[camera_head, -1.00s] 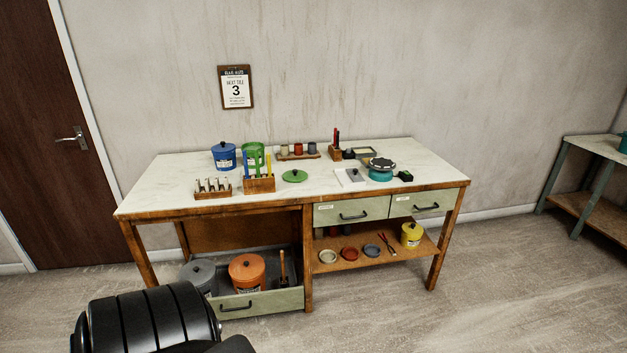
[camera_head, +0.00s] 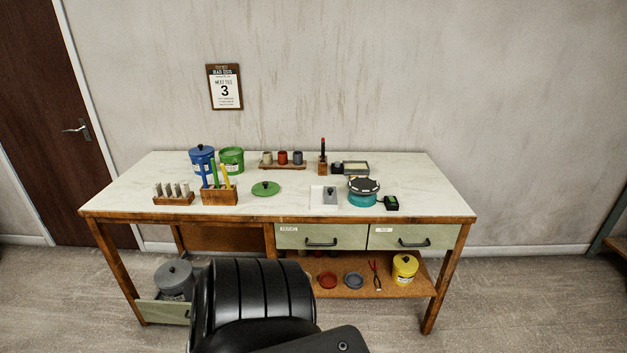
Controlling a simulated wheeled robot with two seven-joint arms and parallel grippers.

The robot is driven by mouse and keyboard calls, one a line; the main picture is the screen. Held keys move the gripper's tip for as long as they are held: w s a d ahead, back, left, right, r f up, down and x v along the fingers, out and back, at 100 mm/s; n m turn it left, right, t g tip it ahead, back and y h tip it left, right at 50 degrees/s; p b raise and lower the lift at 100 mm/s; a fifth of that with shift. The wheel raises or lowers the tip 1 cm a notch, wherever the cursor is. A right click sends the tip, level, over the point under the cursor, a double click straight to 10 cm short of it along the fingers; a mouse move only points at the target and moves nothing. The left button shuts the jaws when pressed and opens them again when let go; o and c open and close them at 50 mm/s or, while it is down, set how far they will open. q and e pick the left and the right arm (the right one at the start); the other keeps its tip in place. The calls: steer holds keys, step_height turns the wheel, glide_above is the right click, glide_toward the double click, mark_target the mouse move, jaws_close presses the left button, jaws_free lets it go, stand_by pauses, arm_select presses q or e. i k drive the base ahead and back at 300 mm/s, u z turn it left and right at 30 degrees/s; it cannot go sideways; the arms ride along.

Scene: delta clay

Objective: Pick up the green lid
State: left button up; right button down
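The green lid (camera_head: 265,188) lies flat on the white top of the workbench, with a dark knob at its middle. It is right of the wooden block holding blue, green and yellow tools, and nothing touches it. The green pot (camera_head: 231,160) stands behind it to the left, beside the blue lidded pot (camera_head: 202,159). A black part of my own arm fills the lower middle of the view, below the bench top. Neither of my grippers can be seen.
The tool block (camera_head: 219,197) and a rack of small pieces (camera_head: 174,197) stand left of the lid. Drawers (camera_head: 321,237) are under the top. Bare bench top surrounds the lid.

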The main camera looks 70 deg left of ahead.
mark_target(264, 188)
steer(key=u, duration=0.15)
steer(key=i, duration=1.5)
steer(key=u, duration=1.1)
steer(key=i, duration=0.9)
steer(key=u, duration=1.35)
steer(key=i, duration=0.45)
steer(key=u, duration=0.35)
